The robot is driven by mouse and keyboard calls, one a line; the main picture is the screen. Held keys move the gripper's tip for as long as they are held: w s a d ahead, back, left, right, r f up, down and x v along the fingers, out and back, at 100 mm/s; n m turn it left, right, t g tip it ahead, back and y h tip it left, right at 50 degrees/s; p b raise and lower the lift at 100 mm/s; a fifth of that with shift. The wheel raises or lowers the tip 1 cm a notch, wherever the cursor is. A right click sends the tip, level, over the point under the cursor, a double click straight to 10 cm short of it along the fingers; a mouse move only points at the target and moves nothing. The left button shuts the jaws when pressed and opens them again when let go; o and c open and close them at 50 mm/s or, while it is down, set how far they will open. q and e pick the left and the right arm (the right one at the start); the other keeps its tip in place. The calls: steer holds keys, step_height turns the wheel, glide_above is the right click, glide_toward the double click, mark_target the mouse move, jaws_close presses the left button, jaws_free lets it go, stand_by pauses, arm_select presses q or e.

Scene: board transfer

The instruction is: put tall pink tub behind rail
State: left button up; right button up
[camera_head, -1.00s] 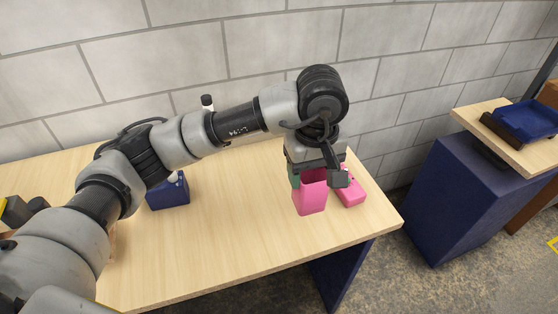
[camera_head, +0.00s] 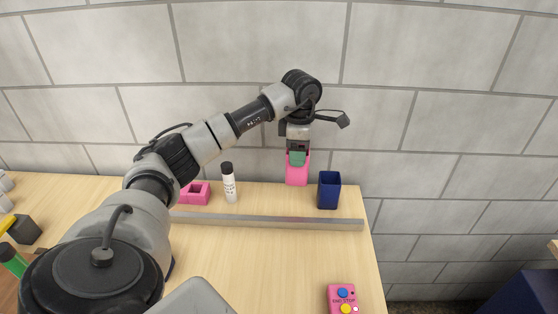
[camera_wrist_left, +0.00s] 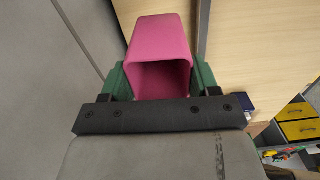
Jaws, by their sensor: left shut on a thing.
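The tall pink tub (camera_head: 297,174) is upright at the back edge of the table, on the far side of the metal rail (camera_head: 270,222). I cannot tell whether its base touches the table. My left gripper (camera_head: 297,158) points down and is shut on the tub's upper part. In the left wrist view the green fingers sit on either side of the tub (camera_wrist_left: 160,32), whose open mouth faces the camera. My right gripper is not in view.
Behind the rail stand a navy tub (camera_head: 329,190) to the right, and a white bottle with a black cap (camera_head: 229,184) and a low pink box (camera_head: 195,194) to the left. A pink button box (camera_head: 342,298) lies in front. A block wall rises behind.

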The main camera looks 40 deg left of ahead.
mark_target(294, 177)
arm_select(q)
steer(key=shift+w+a+f+n, duration=0.1)
steer(key=shift+w+a+n, duration=0.15)
steer(key=shift+a, duration=0.25)
steer(key=f, duration=0.1)
steer(key=f+p, duration=0.1)
steer(key=f, duration=0.3)
steer(key=shift+s+a+p, duration=0.15)
steer(key=shift+s+p, duration=0.15)
steer(key=shift+s, duration=0.1)
steer(key=shift+w+f, duration=0.1)
steer(key=shift+f, duration=0.55)
step_height(294, 177, down, 3)
steer(key=shift+p, duration=0.5)
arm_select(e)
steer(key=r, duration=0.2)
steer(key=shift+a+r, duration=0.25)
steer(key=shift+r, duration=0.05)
arm_select(q)
steer(key=shift+f, duration=0.1)
steer(key=shift+f, duration=0.15)
steer(key=o, duration=1.1)
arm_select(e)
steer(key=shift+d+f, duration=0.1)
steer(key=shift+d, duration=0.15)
arm_select(q)
steer(key=shift+o, duration=0.2)
